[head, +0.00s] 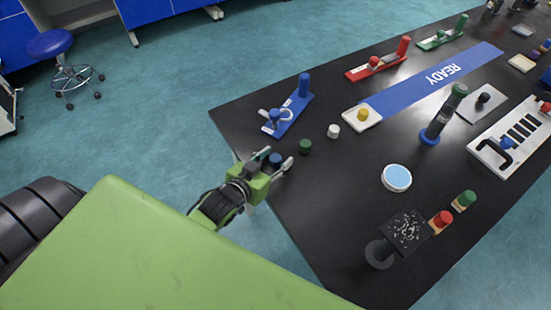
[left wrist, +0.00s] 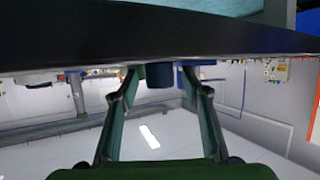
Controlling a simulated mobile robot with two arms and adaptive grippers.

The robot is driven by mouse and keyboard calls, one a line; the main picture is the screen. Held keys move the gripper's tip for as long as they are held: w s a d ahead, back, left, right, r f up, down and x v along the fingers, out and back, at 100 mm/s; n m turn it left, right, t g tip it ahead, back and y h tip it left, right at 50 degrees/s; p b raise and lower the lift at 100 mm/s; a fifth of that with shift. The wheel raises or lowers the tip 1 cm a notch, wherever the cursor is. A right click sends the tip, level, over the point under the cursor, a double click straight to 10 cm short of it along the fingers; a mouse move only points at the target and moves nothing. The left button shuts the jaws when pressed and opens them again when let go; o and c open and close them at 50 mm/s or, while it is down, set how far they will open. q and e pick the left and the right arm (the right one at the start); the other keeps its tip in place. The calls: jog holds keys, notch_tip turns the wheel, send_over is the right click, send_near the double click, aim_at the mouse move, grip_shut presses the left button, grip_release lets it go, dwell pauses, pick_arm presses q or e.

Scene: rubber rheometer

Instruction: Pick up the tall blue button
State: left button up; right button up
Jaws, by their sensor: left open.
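A blue button (head: 275,159), a short dark-blue cylinder in the head view, stands near the left edge of the black table (head: 335,235). My left gripper (head: 277,156) is open at the table edge, with its fingers on either side of this button. In the left wrist view the dark-blue button (left wrist: 159,76) shows between the spread fingertips of the left gripper (left wrist: 160,84), with gaps on both sides. I cannot tell its full height. My right gripper is not in view.
A green button (head: 305,146) and a white button (head: 334,131) stand close to the right. A blue stand (head: 291,113) with a tall cylinder is behind them. A round light-blue dish (head: 396,178) lies farther right. Bare table separates it from the gripper.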

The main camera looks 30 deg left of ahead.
aim_at(276, 158)
pick_arm(q)
jog(key=shift+w+f, duration=0.1)
jog(key=shift+w, duration=0.1)
jog(key=c, duration=1.1)
jog(key=shift+o, duration=0.2)
jog(key=shift+r, duration=0.5)
notch_tip(276, 158, up, 2)
jog(key=shift+r, duration=0.2)
jog(key=a+r, duration=0.1)
jog(key=s+a+r, duration=0.1)
jog(key=r, duration=0.1)
jog(key=s+a+r, duration=0.1)
jog(key=a+r, duration=0.1)
jog(key=shift+s, duration=0.15)
jog(key=shift+c, duration=0.2)
jog(key=s+a+r+b, duration=0.1)
jog(key=s+a+r, duration=0.3)
jog(key=a, duration=0.4)
jog(key=shift+s+a+r, duration=0.15)
jog(key=shift+s+r, duration=0.1)
jog(key=shift+r, duration=0.05)
